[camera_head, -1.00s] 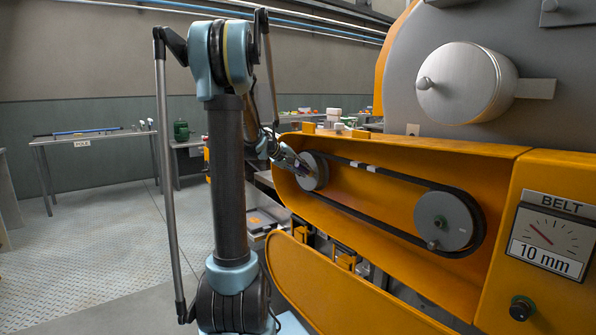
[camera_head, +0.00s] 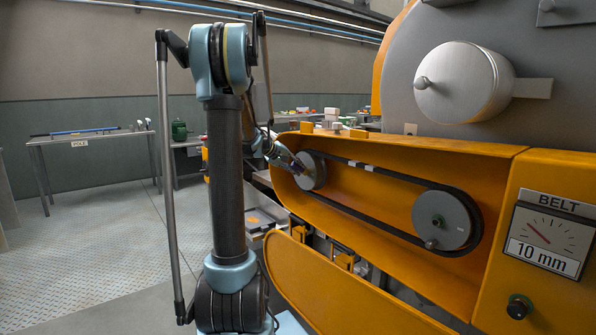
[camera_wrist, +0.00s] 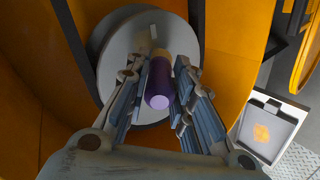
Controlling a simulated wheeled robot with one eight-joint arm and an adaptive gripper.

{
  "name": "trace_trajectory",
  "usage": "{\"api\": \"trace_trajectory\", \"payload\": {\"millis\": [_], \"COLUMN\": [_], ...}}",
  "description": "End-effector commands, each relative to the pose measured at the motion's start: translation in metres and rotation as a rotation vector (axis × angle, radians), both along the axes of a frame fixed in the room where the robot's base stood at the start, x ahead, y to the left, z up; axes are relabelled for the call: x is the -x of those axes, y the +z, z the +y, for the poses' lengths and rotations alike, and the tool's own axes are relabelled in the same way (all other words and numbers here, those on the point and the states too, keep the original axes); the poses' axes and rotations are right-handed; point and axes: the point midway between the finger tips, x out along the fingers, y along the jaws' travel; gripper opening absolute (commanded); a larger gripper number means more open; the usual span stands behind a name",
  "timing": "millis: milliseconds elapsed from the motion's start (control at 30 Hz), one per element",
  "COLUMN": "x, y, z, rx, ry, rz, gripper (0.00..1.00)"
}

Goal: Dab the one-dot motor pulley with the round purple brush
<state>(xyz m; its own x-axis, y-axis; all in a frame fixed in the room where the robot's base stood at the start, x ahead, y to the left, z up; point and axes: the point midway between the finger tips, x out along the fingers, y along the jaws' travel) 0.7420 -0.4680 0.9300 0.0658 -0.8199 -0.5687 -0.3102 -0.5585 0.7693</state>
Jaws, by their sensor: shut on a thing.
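The left motor pulley (camera_head: 312,170) is a grey disc at the left end of the orange belt housing; I cannot make out its dots. It also fills the space behind my gripper in the wrist view (camera_wrist: 118,70). My gripper (camera_head: 290,165) is at the pulley's left face. In the wrist view my gripper (camera_wrist: 160,85) is shut on the round purple brush (camera_wrist: 159,84), whose purple end faces the camera. The brush's far end points at the pulley face; its tip is hidden, so I cannot tell whether it touches.
A black belt (camera_head: 400,178) runs from this pulley to a larger grey pulley (camera_head: 443,220) at the right. The open orange cover (camera_head: 340,290) hangs below. A gauge reading 10 mm (camera_head: 548,240) is at the right. A grey tray (camera_wrist: 268,128) lies below right.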

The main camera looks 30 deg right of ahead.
Motion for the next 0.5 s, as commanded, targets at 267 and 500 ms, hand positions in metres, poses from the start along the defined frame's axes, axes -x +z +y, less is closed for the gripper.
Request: {"api": "trace_trajectory", "payload": {"millis": [267,500], "x": [-0.0021,-0.0018], "y": [0.0,0.0], "z": [0.0004,0.0072], "rx": [0.0,0.0], "ry": [0.0,0.001], "rz": [0.0,-0.001], "gripper": [0.0,0.0]}}
